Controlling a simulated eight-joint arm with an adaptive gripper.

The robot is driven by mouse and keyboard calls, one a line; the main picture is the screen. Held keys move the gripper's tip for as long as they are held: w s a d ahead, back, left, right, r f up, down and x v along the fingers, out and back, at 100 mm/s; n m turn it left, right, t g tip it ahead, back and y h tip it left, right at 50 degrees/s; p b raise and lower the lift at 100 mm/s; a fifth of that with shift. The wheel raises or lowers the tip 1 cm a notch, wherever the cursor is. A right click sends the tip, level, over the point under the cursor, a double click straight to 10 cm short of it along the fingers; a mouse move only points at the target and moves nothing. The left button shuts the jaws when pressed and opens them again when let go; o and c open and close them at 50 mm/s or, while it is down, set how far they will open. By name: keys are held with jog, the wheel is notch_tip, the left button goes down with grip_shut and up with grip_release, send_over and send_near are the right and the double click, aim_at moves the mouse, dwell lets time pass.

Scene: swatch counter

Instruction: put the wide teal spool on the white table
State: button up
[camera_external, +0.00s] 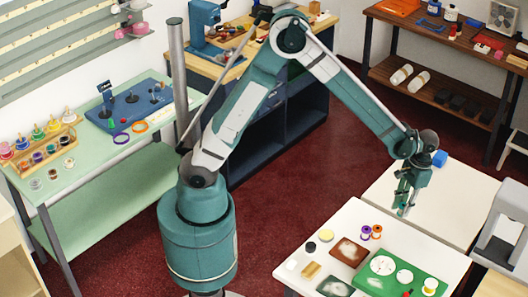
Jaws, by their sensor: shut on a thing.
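My gripper (403,209) points down over the near edge of a bare white table (450,203) on the right, just beyond a second white table (335,222) full of small items. It is shut on a small teal thing between its fingers, which I take to be the wide teal spool. The fingers are a similar teal and hide most of it, so its shape is too small to make out. I cannot tell how high it hangs above the tables.
The nearer table holds a green board (411,274), brown trays (349,251) and purple and orange spools (371,231). A green table (95,165) at left carries a spool rack.

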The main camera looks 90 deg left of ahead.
jog(key=s+d+r+n+p, duration=0.1)
jog(key=s+d+r+n, duration=0.15)
jog(key=s+d, duration=0.4)
jog(key=s+d+r+n, duration=0.1)
jog(key=s+d+n, duration=0.2)
jog(key=s+d, duration=0.35)
notch_tip(320, 180, up, 2)
jog(key=n+t+h+p, duration=0.1)
jog(key=n+p, duration=0.1)
jog(key=n, duration=0.4)
send_over(337, 268)
jog(key=shift+a+r+m, duration=0.15)
jog(key=shift+a+m, duration=0.1)
jog(key=shift+a, duration=0.05)
jog(key=shift+w+f+b, duration=0.1)
jog(key=shift+f+b, duration=0.45)
jog(key=shift+f, duration=2.4)
jog(key=shift+f+b, duration=0.3)
jog(key=shift+f, duration=1.8)
jog(key=shift+f, duration=0.15)
jog(key=o, duration=0.5)
